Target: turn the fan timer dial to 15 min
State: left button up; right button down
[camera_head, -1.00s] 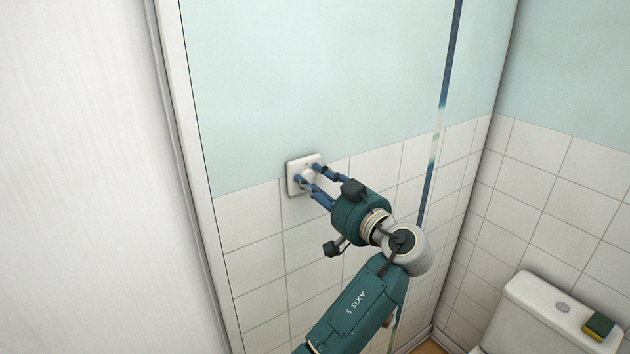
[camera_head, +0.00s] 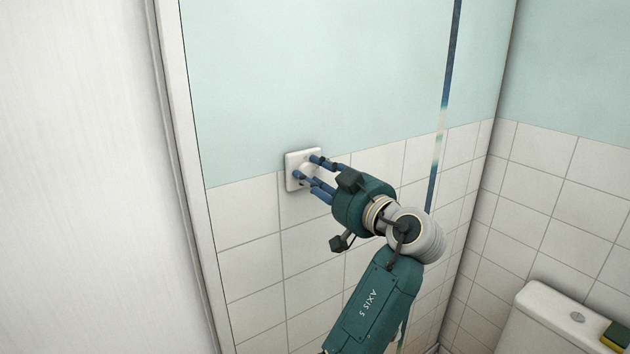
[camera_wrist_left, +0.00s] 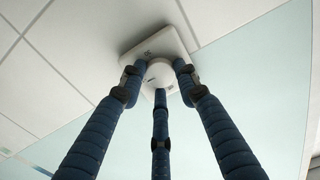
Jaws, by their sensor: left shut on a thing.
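The fan timer (camera_head: 292,159) is a white square plate on the wall at the top edge of the white tiles. Its round white dial (camera_head: 303,169) stands out from the plate and is partly hidden by my fingers. In the left wrist view the dial (camera_wrist_left: 159,72) sits in the middle of the plate (camera_wrist_left: 160,43). My left gripper (camera_head: 307,169) has its blue fingers around the dial and is shut on it. The dial's markings and pointer are too small or hidden to read. My right gripper is in neither view.
A white door or panel (camera_head: 75,180) with its frame fills the left side. A toilet cistern (camera_head: 560,318) with a yellow and green sponge (camera_head: 616,335) stands at the lower right. The wall around the timer is otherwise clear.

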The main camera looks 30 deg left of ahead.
pick_arm(q)
jog(key=shift+r, duration=0.25)
jog(key=o, duration=1.1)
jog(key=shift+s+a+f, duration=0.1)
jog(key=shift+o, duration=0.2)
jog(key=shift+d, duration=0.3)
jog(key=v, duration=0.7)
